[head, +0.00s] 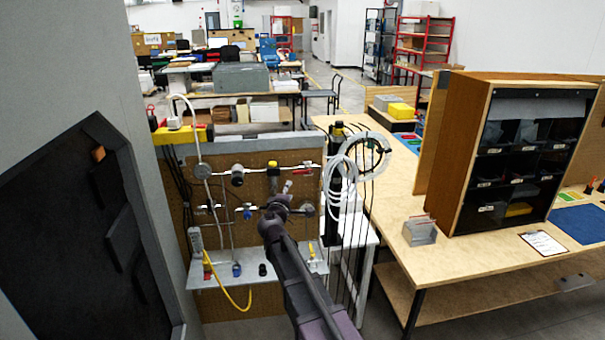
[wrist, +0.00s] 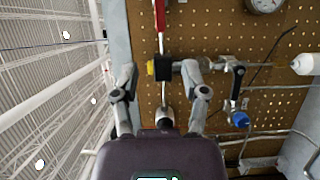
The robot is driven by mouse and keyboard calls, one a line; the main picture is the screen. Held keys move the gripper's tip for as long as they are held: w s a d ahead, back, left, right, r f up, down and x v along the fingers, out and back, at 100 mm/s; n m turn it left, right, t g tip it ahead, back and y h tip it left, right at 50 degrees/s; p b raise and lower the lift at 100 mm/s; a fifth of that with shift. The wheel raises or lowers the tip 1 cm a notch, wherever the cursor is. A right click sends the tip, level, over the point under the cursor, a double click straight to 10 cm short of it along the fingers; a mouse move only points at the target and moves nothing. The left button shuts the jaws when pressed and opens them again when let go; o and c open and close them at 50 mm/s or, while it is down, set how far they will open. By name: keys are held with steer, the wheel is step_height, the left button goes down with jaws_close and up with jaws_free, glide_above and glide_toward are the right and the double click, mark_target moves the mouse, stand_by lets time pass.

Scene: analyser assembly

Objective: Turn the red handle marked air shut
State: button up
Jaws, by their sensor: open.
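The red handle (head: 302,171) is at the right of the upper pipe on the pegboard in the head view. It lies roughly along the pipe. In the wrist view the red handle (wrist: 160,16) runs up out of the top edge, above a valve body with a yellow end (wrist: 151,67). No air marking is readable. My gripper (head: 284,192) is in front of the board, below and left of the handle in the head view. In the wrist view my gripper (wrist: 160,78) has its fingers spread, with the valve fittings showing between them. Nothing is held.
A blue knob (head: 247,212) sits on the lower pipe, also seen in the wrist view (wrist: 240,119). A gauge (wrist: 264,4) is at the wrist view's top. Coiled white tubing (head: 343,180) hangs right of the board. A wooden bench (head: 395,210) stands further right.

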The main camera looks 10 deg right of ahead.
mark_target(298, 173)
steer(key=x, duration=1.3)
steer(key=shift+w+d, duration=0.2)
steer(key=shift+w, duration=0.15)
